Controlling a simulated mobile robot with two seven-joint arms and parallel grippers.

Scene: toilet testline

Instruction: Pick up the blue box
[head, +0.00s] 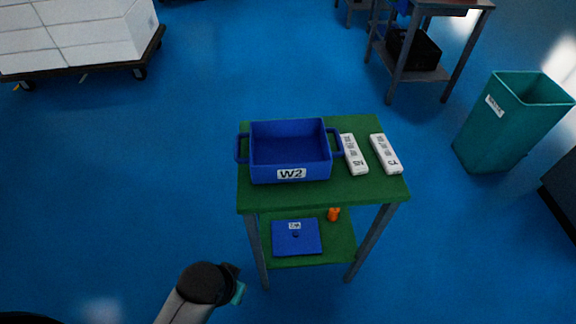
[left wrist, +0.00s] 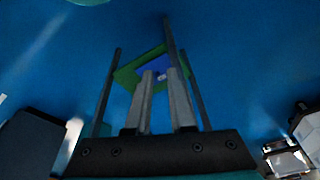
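The blue box (head: 290,150), an open-topped bin labelled "W2" with a handle on each side, sits upright on the left part of the green table top (head: 330,190). My left gripper (head: 240,287) is low in the head view, left of and in front of the table, apart from the box. In the left wrist view its two fingers (left wrist: 160,74) stand apart with a gap and nothing between them. Beyond the fingertips, a green surface with a blue item on it (left wrist: 150,66) shows between dark legs, partly hidden. My right gripper is not in view.
Two white labelled strips (head: 354,154) (head: 385,153) lie right of the box. A flat blue piece (head: 296,238) and an orange item (head: 334,214) are on the lower shelf. A teal bin (head: 505,120) stands right. The floor left of the table is clear.

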